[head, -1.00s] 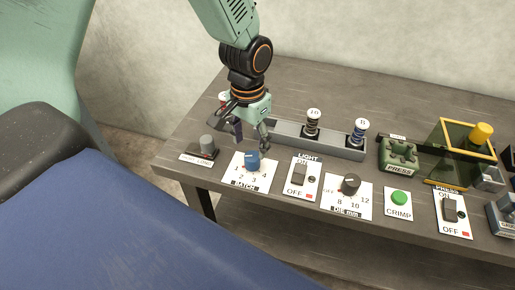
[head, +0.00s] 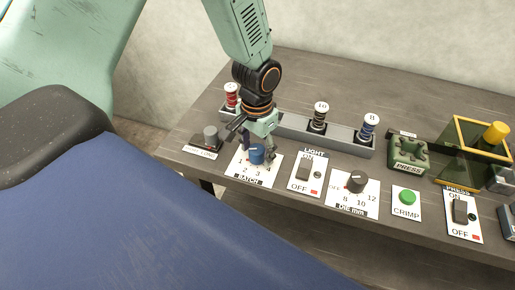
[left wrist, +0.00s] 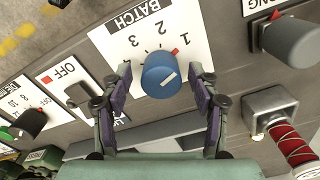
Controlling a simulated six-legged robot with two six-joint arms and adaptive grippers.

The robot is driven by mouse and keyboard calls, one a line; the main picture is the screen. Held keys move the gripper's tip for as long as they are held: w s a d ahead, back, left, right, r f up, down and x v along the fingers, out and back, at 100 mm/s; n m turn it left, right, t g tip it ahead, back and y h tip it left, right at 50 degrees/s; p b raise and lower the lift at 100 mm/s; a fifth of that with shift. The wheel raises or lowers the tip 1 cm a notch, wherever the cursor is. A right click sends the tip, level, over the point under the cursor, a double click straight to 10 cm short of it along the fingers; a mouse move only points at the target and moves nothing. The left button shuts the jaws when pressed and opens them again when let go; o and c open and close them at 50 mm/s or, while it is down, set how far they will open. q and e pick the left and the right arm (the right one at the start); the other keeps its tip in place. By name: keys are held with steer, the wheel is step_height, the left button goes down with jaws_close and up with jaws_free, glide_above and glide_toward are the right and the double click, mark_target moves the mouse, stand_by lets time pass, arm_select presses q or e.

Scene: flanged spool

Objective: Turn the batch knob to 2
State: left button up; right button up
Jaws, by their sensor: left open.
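The batch knob (head: 257,155) is blue and sits on a white panel (head: 247,172) marked BATCH with numbers 1 to 4. My right gripper is not in view.
A grey lever or knob (head: 210,138) stands left of the panel. The light switch (head: 304,171) and die knob (head: 356,182) are close on the right. Behind is a grey rack (head: 295,130) with several labelled spools. The green CRIMP button (head: 407,197) is further right.

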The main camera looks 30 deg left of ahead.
arm_select(q)
steer(key=shift+s+a, duration=0.1)
steer(key=shift+c, duration=0.4)
steer(key=c, duration=1.1)
steer(key=n+p, duration=0.3)
steer(key=n, duration=0.1)
steer(key=shift+r+p, duration=0.15)
steer(key=shift+p, duration=0.25)
steer(key=shift+n+p, duration=1.65)
steer(key=shift+n, duration=0.65)
